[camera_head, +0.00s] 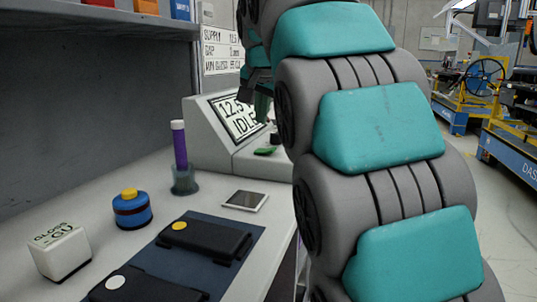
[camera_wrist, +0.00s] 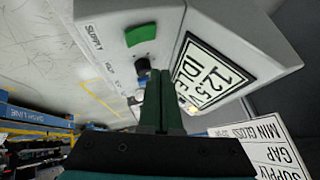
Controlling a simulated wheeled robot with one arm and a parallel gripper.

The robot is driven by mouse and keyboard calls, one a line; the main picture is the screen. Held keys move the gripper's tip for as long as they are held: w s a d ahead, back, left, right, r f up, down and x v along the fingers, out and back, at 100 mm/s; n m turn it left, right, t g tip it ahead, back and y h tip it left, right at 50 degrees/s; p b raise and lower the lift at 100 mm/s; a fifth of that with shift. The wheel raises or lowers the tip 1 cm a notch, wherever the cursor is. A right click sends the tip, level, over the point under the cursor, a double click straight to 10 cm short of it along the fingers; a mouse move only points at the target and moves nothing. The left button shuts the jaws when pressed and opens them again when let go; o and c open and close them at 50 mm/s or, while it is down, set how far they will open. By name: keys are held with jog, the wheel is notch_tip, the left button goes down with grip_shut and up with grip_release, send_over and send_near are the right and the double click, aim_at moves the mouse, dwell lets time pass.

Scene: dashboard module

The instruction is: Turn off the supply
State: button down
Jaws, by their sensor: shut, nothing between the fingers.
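The supply unit (camera_head: 205,135) is a grey console at the back of the bench. Its tilted screen (camera_head: 236,117) reads 12.5 V and IDLE; the screen also shows in the wrist view (camera_wrist: 208,75). A green rocker or button (camera_wrist: 141,35) sits on its panel beside the label SUPPLY (camera_wrist: 94,37); the green part also shows in the head view (camera_head: 265,151). A dark knob (camera_wrist: 142,63) is near it, partly behind my fingers. My gripper (camera_wrist: 160,74) is shut and empty, in front of the panel. Contact with the panel cannot be told.
Black modules (camera_head: 205,240) lie on a blue mat. A shelf (camera_head: 90,25) overhangs at left. My arm blocks the right side.

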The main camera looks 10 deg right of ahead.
aim_at(266, 151)
jog(key=shift+s+d+f+b, duration=0.1)
jog(key=shift+d+f+b, duration=0.1)
jog(key=shift+f+b, duration=0.65)
jog(key=shift+s+d+f+b, duration=0.15)
jog(key=shift+f+b, duration=0.15)
jog(key=shift+f, duration=1.05)
jog(key=shift+f, duration=0.15)
jog(key=shift+f, duration=0.25)
dwell(0.3)
jog(key=shift+d+f+b, duration=0.1)
jog(key=shift+f+b, duration=0.2)
jog(key=shift+b, duration=0.05)
dwell(0.5)
jog(key=shift+r, duration=0.15)
jog(key=shift+r+p, duration=0.55)
jog(key=shift+r, duration=0.1)
jog(key=shift+w+a+r+p, duration=0.1)
jog(key=shift+a+r+p, duration=0.05)
jog(key=shift+r+p, duration=0.6)
jog(key=shift+w+a+r+p, duration=0.1)
jog(key=shift+a+r+p, duration=0.1)
jog(key=shift+r+p, duration=0.5)
jog(key=shift+w+a+r+p, duration=0.15)
jog(key=shift+r+p, duration=0.35)
jog(key=shift+r, duration=0.45)
